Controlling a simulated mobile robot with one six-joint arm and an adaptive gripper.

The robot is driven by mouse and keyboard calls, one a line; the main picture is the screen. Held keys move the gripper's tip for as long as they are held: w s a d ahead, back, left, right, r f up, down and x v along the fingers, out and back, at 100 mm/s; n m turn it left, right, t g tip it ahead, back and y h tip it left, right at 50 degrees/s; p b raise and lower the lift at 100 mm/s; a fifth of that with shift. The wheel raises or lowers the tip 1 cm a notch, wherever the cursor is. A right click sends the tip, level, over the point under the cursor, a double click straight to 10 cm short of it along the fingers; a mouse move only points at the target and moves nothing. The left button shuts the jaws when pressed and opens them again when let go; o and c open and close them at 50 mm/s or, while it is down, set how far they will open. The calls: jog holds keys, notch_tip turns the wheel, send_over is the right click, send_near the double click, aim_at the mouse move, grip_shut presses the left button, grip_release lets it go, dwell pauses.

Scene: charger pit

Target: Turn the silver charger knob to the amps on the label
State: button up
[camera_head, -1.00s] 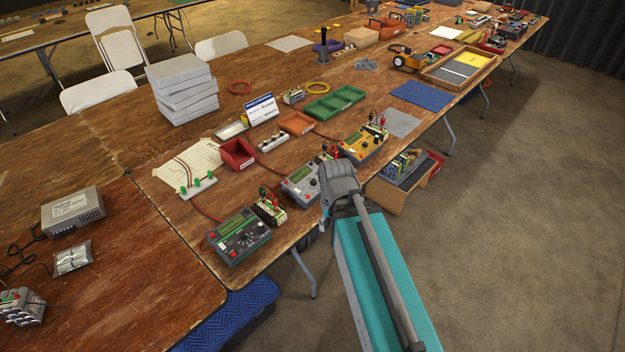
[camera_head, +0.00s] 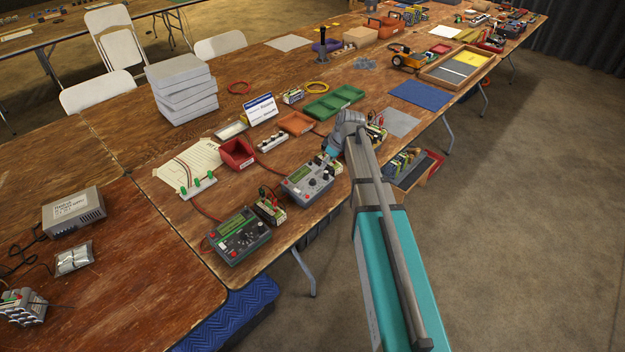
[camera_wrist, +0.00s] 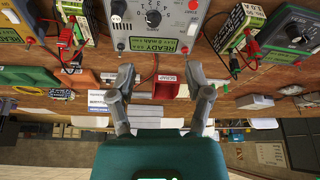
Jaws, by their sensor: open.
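The silver charger (camera_head: 300,188) stands on the wooden table in the head view, with a green-grey display and dark knobs on its face. It also shows at the top of the wrist view (camera_wrist: 136,28), cut off by the frame edge, with a READY strip and dial numerals up to about 5. A dark round knob (camera_wrist: 153,18) shows there; where its pointer aims is too small to tell. My gripper (camera_wrist: 165,88) is open and empty, its fingers apart, short of the charger's face.
A dark green charger (camera_head: 240,236) stands left of the silver one, with a labelled battery pack (camera_head: 268,209) between them. Red and black leads hang close to the packs. A red bin (camera_head: 237,153) and orange tray (camera_head: 296,123) sit behind.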

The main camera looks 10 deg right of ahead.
aim_at(313, 181)
jog(key=shift+w+d+r, duration=0.1)
jog(key=shift+w+d, duration=0.1)
jog(key=shift+w, duration=0.4)
jog(key=b+x, duration=1.2)
jog(key=x, duration=0.2)
jog(key=shift+w+r+b, duration=0.1)
jog(key=shift+r+b, duration=0.05)
jog(key=shift+b, duration=0.25)
jog(key=shift+a, duration=0.1)
jog(key=shift+c, duration=0.3)
grip_shut()
jog(key=shift+a, duration=0.1)
dwell(0.4)
